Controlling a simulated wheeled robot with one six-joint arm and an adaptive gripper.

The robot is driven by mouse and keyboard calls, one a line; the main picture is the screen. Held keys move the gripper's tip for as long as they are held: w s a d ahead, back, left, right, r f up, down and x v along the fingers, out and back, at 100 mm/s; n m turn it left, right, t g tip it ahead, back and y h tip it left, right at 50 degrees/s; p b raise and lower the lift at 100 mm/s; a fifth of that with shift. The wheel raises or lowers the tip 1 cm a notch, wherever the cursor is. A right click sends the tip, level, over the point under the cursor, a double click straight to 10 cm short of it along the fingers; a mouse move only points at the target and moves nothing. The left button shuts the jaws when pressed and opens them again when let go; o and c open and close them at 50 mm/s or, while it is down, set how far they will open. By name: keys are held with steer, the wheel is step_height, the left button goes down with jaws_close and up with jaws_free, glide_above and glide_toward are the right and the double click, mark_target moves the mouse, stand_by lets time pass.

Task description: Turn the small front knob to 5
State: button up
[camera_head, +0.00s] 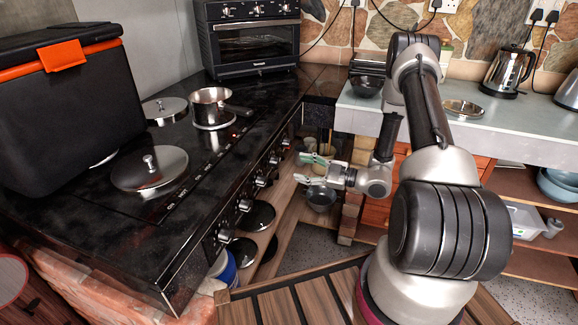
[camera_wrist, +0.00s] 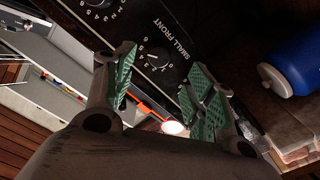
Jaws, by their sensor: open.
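In the wrist view a dark panel carries the printed label SMALL FRONT (camera_wrist: 172,40). Beside the label is the round dial of the small front knob (camera_wrist: 157,60) with white digits around it. Its pointer setting is too small to read. My gripper (camera_wrist: 160,82) is open, with green-padded fingers apart on either side of the dial in the picture and nothing held. In the head view my gripper (camera_head: 302,169) is to the right of the stove's row of knobs (camera_head: 261,181), with a visible gap. I cannot tell there which knob is the small front one.
The black stove top (camera_head: 110,215) holds a metal pot (camera_head: 212,104), a lid (camera_head: 150,168) and a large black box (camera_head: 65,110). A toaster oven (camera_head: 252,45) stands behind. Shelves with dark pans (camera_head: 258,217) lie below the knobs. A blue container (camera_wrist: 300,62) is at the wrist view's right.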

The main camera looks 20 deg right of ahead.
steer(key=shift+v, duration=1.95)
